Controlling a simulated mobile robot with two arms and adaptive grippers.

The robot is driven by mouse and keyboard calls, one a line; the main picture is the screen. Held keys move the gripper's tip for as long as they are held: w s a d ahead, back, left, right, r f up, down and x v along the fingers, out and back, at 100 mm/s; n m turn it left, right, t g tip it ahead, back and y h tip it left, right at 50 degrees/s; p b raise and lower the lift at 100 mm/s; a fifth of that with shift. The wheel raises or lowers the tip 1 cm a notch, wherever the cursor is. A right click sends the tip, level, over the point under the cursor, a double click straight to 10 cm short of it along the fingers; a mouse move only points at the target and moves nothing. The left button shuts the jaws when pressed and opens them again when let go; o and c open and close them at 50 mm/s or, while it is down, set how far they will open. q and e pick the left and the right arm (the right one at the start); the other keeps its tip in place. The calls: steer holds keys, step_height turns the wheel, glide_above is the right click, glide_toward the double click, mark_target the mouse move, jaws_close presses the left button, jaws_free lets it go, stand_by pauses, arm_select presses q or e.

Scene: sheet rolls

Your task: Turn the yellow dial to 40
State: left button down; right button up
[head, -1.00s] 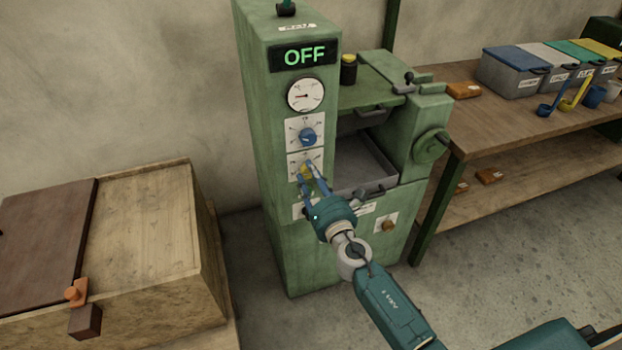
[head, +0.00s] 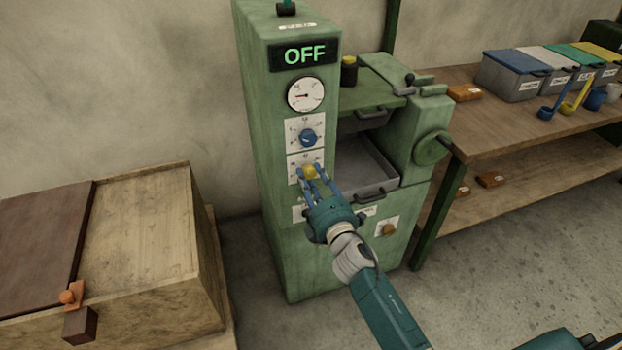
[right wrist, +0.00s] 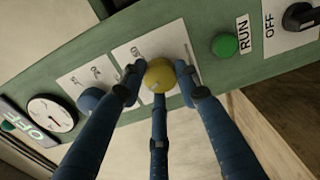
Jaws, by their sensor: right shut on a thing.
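The yellow dial (head: 309,172) sits on a white scale plate on the front of the green machine (head: 262,180), below the blue dial (head: 308,137). My right gripper (head: 312,178) is at the yellow dial, its blue fingers closed around it. In the right wrist view the yellow dial (right wrist: 159,75) lies between the fingertips of my right gripper (right wrist: 158,80). The fingers cover part of the scale, and I cannot read which number the dial points to. My left gripper is not in view.
The display (head: 305,55) reads OFF, above a round gauge (head: 305,95). A green button (right wrist: 225,45) marked RUN and a black switch (right wrist: 300,17) are beside the dials in the wrist view. A wooden crate (head: 150,230) stands left; a workbench (head: 510,125) stands right.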

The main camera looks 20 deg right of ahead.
steer(key=shift+d+r+m, duration=0.1)
steer(key=shift+d+m, duration=0.1)
steer(key=shift+m, duration=2.1)
steer(key=o, duration=1.1)
steer(key=shift+o, duration=0.2)
steer(key=shift+s, duration=0.2)
steer(key=s, duration=1.1)
steer(key=shift+s+d, duration=0.25)
steer(key=shift+s, duration=0.1)
